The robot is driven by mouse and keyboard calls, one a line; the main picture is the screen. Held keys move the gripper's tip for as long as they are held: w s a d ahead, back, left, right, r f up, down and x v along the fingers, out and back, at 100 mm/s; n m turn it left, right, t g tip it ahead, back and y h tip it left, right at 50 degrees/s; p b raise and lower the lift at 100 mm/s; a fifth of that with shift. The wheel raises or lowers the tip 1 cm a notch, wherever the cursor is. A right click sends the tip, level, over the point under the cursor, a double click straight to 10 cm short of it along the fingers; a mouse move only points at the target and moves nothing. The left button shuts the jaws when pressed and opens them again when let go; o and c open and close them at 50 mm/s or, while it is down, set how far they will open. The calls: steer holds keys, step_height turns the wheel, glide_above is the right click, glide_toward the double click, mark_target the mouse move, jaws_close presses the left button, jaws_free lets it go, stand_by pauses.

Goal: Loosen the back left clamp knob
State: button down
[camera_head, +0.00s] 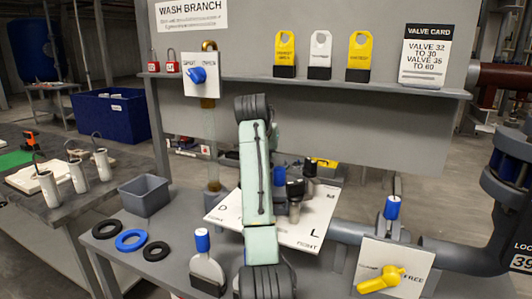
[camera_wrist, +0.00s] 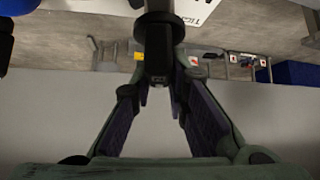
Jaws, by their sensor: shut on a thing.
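My gripper shows in the wrist view (camera_wrist: 161,92), with its two dark fingers closed in on a dark, round-topped knob-like piece (camera_wrist: 160,38). I cannot tell from these frames which clamp it belongs to. In the head view my pale green arm reaches over the white lettered plate (camera_head: 310,232) and hides the gripper and much of the plate's middle. A black-topped grey post (camera_head: 295,209) stands just right of the arm.
A blue-capped clamp (camera_head: 202,241) stands at the front left. A pipe with a blue-topped valve (camera_head: 392,208) and a yellow handle (camera_head: 381,280) lie right. Rings (camera_head: 131,240) and a grey bin (camera_head: 144,195) lie left. An upright panel (camera_head: 310,125) with a shelf rises behind.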

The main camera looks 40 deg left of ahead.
steer(key=m+h, duration=0.2)
steer(key=m, duration=0.1)
steer(key=m+t+h, duration=0.1)
steer(key=shift+w+d+f+m+h, duration=0.1)
steer(key=shift+d+f+m+h, duration=0.2)
steer(key=shift+d+m, duration=0.1)
steer(key=shift+d+m+h, duration=0.15)
steer(key=shift+m+h, duration=1.15)
steer(key=shift+m, duration=0.3)
steer(key=shift+f+m+g+h, duration=0.1)
steer(key=shift+m+g+h, duration=0.2)
steer(key=c, duration=1.7)
jaws_free()
steer(key=shift+s+d, duration=0.1)
steer(key=shift+s, duration=0.1)
steer(key=shift+o, duration=0.7)
steer(key=shift+r, duration=0.35)
